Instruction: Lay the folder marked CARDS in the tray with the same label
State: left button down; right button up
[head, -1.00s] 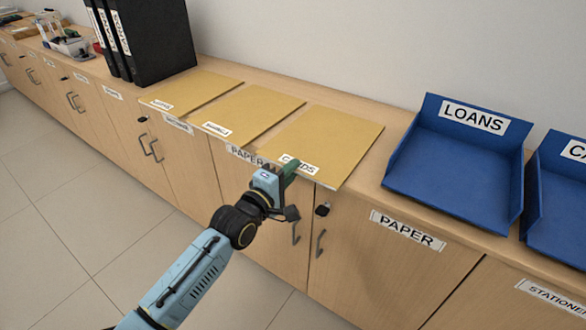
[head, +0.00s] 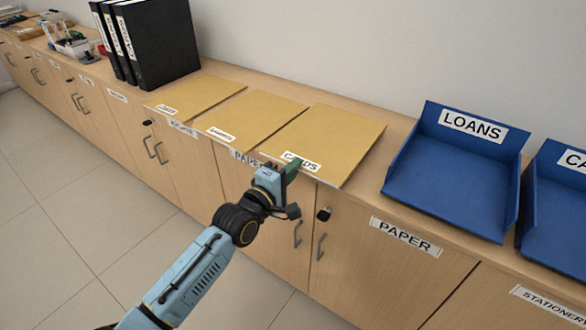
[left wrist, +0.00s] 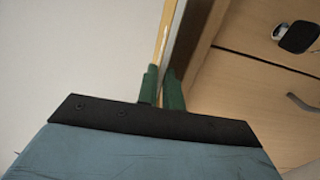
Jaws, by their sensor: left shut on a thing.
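The folder marked CARDS (head: 335,142) is a flat tan folder, the rightmost of three, lying on the counter with its label at the front edge. My left gripper (head: 293,168) is at that front edge, shut on the folder beside its label. In the left wrist view the green fingers (left wrist: 162,88) close on the folder's thin edge (left wrist: 162,35). A blue tray (head: 553,205) at the right edge shows a label beginning "CA"; the rest is cut off. Another blue tray, marked LOANS (head: 440,180), stands between it and the folder. My right gripper is not in view.
Two more tan folders (head: 250,118) (head: 195,96) lie to the left, close beside the CARDS folder. Black binders (head: 160,45) stand behind them at the left. Cabinet doors with handles and a PAPER label (head: 405,236) are below the counter. A wall runs behind.

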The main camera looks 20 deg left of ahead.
pick_arm(q)
jog(key=s+a+r+p, duration=0.2)
jog(key=s+p, duration=0.4)
jog(key=s+a+r+p, duration=0.2)
jog(key=s+r+p, duration=0.1)
jog(key=s+p, duration=0.2)
jog(key=shift+p+v, duration=0.4)
jog(key=shift+v, duration=0.7)
